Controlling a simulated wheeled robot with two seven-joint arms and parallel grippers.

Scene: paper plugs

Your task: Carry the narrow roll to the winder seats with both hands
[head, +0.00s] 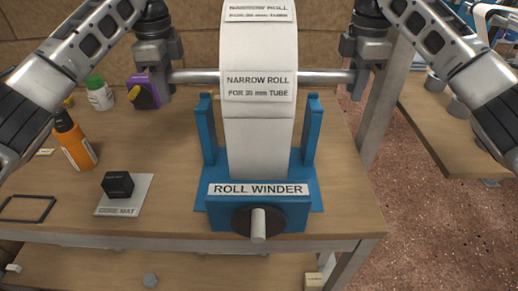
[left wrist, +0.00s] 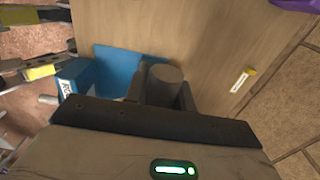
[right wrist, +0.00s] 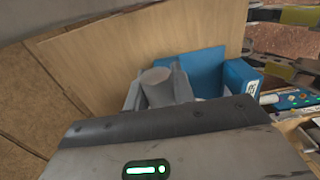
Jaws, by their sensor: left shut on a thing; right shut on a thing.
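The narrow roll (head: 259,125) is a white paper roll with "NARROW ROLL" labels on a grey bar (head: 195,77). The bar is level in the head view. My left gripper (head: 166,84) is shut on its left end and my right gripper (head: 360,80) on its right end. The bar's end also shows in the left wrist view (left wrist: 167,74) and the right wrist view (right wrist: 155,76). The blue roll winder (head: 258,208) stands on the table. The roll appears between its two uprights (head: 208,130), with the bar above their tops; exact height and depth are unclear.
A black cube (head: 118,184) sits on a grey mat (head: 140,205). An orange bottle (head: 76,142), a green-capped bottle (head: 100,94) and a purple-and-yellow item (head: 143,92) stand left. A black frame (head: 27,221) lies near the front. The winder's handle (head: 258,224) faces the front edge.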

